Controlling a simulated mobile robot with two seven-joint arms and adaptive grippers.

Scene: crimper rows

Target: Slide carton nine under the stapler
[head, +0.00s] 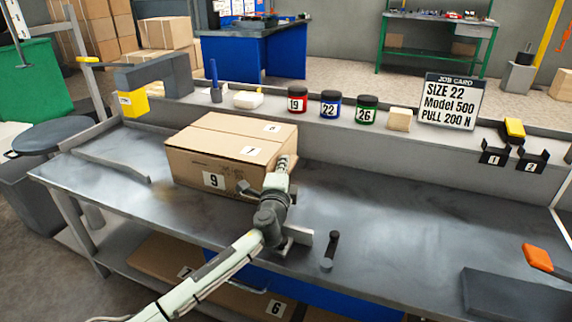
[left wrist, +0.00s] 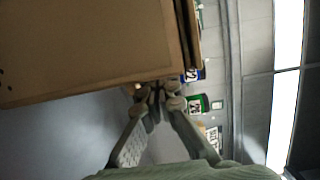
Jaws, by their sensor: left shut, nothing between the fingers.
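Carton nine (head: 192,163) is a brown box lying flat on the grey bench, with a "9" label on its front. It fills the upper left of the left wrist view (left wrist: 70,45). The stapler, as far as I can tell, is the grey arched arm with a yellow head (head: 133,103) behind and left of the carton. The carton is right of that head, not beneath it. My left gripper (head: 286,163) is at the carton's right side, fingers shut and empty (left wrist: 156,92). I cannot tell whether they touch it. My right gripper is out of view.
Red (head: 297,99), blue (head: 331,103) and green (head: 367,109) jars stand on the back ledge beside a job card (head: 453,101). A black lever (head: 330,250) is at the front edge, an orange-handled tool (head: 538,257) at right.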

